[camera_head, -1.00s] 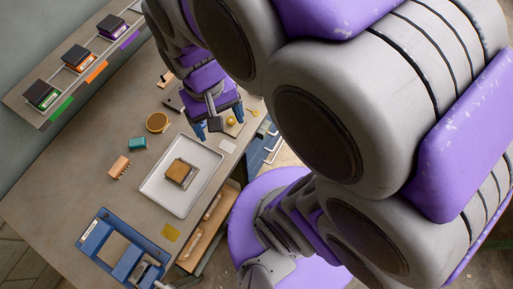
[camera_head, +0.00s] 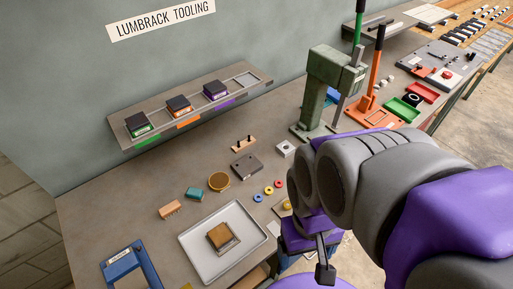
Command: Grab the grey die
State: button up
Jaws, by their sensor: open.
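A small light grey block with a dark hole (camera_head: 285,149) stands farther back on the bench. My gripper (camera_head: 311,260) is open, at the lower middle to the right of the tray, apart from the brown-topped block. My own arm partly hides its fingers.
A wall shelf (camera_head: 250,100) holds dies with green, orange and purple labels, with an empty slot at right. A green press (camera_head: 325,88) stands behind my arm. A blue fixture (camera_head: 117,272), teal block (camera_head: 194,193) and round brass piece (camera_head: 219,181) lie around the tray.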

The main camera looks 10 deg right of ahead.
aim_at(220, 235)
jog(key=l+u, duration=0.15)
jog(key=u, duration=0.3)
jog(key=l+u, duration=0.15)
jog(key=u, duration=0.35)
jog(key=k+l+u, duration=0.2)
jog(key=l, duration=0.35)
jog(key=k+l+u, duration=0.2)
jog(key=k+l, duration=0.15)
jog(key=k+l+u, duration=0.15)
jog(key=k+l, duration=0.2)
jog(key=l, duration=0.2)
